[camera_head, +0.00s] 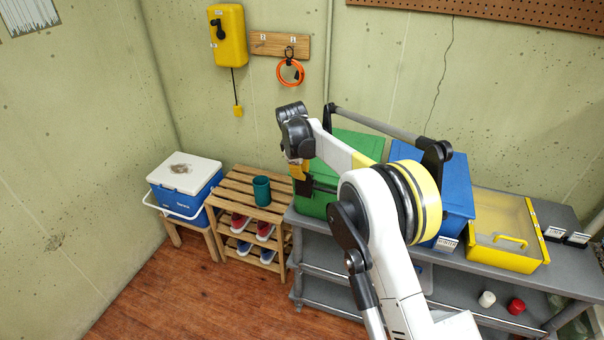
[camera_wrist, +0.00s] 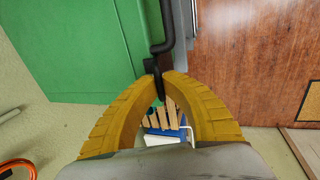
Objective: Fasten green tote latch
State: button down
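The green tote (camera_head: 354,146) stands on the grey bench, partly hidden behind my arm. In the wrist view its green surface (camera_wrist: 75,45) fills the upper left. A black bent latch (camera_wrist: 160,45) runs along the tote's edge, and its lower end lies between my fingertips. My gripper (camera_wrist: 160,82) has yellow fingers that close in on this end from both sides, and they look shut on it. In the head view my gripper (camera_head: 299,172) is at the tote's left side. Whether the latch is engaged cannot be told.
A blue tote (camera_head: 445,183) and a yellow container (camera_head: 497,222) stand right of the green tote on the bench (camera_head: 465,261). A slatted wooden rack (camera_head: 226,192) with a green cup (camera_head: 262,190) and shoes is at left. Beyond it is a blue-white cooler (camera_head: 185,185).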

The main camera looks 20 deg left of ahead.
jog(key=c, duration=1.6)
grip_release()
jog(key=shift+d, duration=0.1)
jog(key=shift+o, duration=0.2)
jog(key=v, duration=1.2)
